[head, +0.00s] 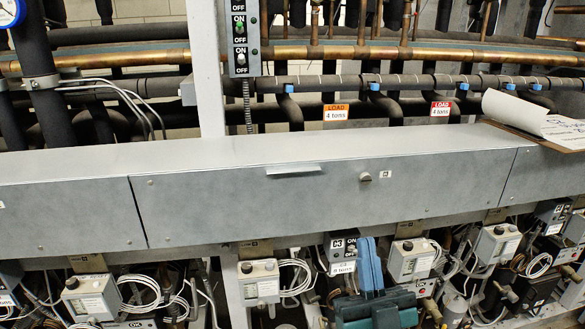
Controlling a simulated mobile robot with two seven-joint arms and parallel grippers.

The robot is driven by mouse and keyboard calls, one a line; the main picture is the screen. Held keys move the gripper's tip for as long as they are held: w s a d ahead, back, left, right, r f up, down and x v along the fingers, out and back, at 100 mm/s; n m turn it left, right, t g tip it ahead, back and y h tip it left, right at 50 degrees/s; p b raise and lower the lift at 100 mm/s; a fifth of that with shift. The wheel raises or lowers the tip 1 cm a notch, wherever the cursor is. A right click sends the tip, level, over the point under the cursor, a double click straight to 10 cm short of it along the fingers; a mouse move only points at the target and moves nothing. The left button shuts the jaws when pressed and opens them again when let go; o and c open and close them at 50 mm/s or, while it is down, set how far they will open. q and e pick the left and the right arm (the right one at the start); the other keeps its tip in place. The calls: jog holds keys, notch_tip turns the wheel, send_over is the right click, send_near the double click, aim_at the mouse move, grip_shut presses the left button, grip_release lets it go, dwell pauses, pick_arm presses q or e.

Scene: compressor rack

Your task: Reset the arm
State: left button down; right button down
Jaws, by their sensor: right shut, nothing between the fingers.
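My right gripper (367,241) shows at the bottom of the head view, right of centre. Its blue-grey fingers point up and are together, with nothing seen between them. Its darker teal body is below, cut by the lower picture edge. The fingertips show just below the front edge of a long grey metal housing (230,195), beside a small C3 on/off switch box (341,250). I cannot tell whether they touch anything. My left gripper is not in view.
Pressure control boxes (411,262) and loose grey cables (296,280) crowd the space under the housing. A switch panel (240,40) stands on a white post. A clipboard with papers (545,122) lies on the housing at right. Copper pipes (330,52) run behind.

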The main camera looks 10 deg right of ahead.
jog(key=s+a+f+n+g+y+p, duration=0.1)
jog(key=a+f+n+g+y, duration=0.1)
jog(key=f+g, duration=0.45)
jog(key=s+a+f+n+g+y+p, duration=0.15)
jog(key=f+g, duration=0.25)
jog(key=f, duration=0.6)
jog(key=s+d+f+m+g+h, duration=0.1)
jog(key=s+f+g+h, duration=0.1)
jog(key=s+f+g, duration=0.5)
notch_tip(320, 180, down, 6)
jog(key=shift+s+d+r+m+h+p, duration=0.1)
jog(key=shift+s+d+m+h+p, duration=0.25)
jog(key=shift+s, duration=0.6)
jog(key=shift+a+g, duration=0.1)
jog(key=shift+g, duration=0.15)
